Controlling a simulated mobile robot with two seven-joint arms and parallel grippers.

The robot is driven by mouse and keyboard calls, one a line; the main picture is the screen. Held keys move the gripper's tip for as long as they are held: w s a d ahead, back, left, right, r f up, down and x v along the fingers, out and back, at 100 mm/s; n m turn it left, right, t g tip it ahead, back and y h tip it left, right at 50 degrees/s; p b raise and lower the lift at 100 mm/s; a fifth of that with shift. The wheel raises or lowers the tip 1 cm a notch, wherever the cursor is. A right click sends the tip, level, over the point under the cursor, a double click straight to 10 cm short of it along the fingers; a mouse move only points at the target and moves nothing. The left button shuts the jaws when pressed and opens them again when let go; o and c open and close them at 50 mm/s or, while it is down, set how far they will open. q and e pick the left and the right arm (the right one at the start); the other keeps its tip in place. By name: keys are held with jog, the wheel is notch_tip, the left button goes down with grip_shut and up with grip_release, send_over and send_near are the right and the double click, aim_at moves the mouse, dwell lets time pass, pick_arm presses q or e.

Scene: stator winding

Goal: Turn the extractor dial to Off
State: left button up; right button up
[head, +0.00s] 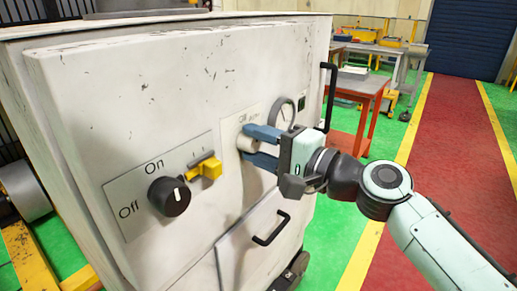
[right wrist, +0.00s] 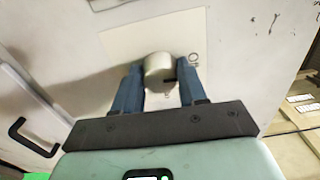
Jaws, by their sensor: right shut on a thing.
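A pale cream dial (head: 246,142) stands out from a light plate on the front of the white cabinet. My right gripper (head: 252,146) comes in from the right with its two blue fingers on either side of this dial, shut on it. In the right wrist view the pale dial (right wrist: 159,70) sits between the fingertips, with a dark mark at its lower right. The small lettering on its plate is too blurred to read. A black dial (head: 168,196) with a white pointer sits further left, on a plate marked Off and On. My left gripper is not in view.
A yellow lever (head: 207,169) sits right of the black dial. A round gauge (head: 283,113) is above my right gripper, and a drawer with a black handle (head: 271,228) is below. A red table (head: 360,90) stands behind, beyond the green floor.

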jog(key=shift+n, duration=0.3)
dwell(0.4)
jog(key=o, duration=1.1)
jog(key=shift+c, duration=0.2)
jog(key=shift+d, duration=0.1)
